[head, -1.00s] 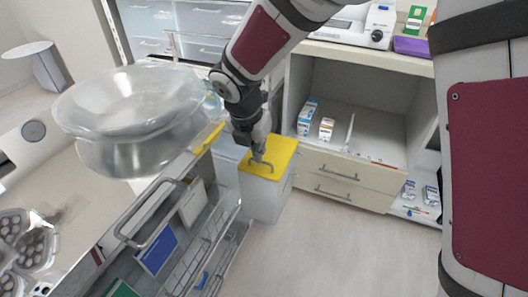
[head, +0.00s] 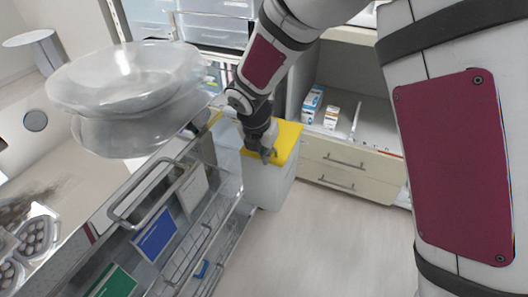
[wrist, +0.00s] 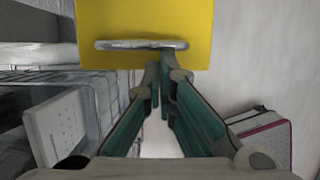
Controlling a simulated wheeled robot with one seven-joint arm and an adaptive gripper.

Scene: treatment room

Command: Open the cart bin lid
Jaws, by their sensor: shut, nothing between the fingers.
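The cart bin (head: 268,187) is a white box with a yellow lid (head: 287,138), beside the cart. The lid looks closed in the head view. My gripper (head: 267,156) is over the lid's front part and hides its handle there. In the wrist view the yellow lid (wrist: 190,22) fills the top middle, with a grey bar handle (wrist: 125,45) across it. My gripper (wrist: 158,72) shows with its green fingers shut and empty. The fingertips are at the lower edge of the handle, right of its middle. I cannot tell whether they touch it.
The cart (head: 190,215) with wire baskets and a rail handle stands left of the bin. Clear bowls (head: 130,85) are above it. A drawer cabinet (head: 345,168) with small boxes is behind right. The floor (head: 320,240) in front is clear.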

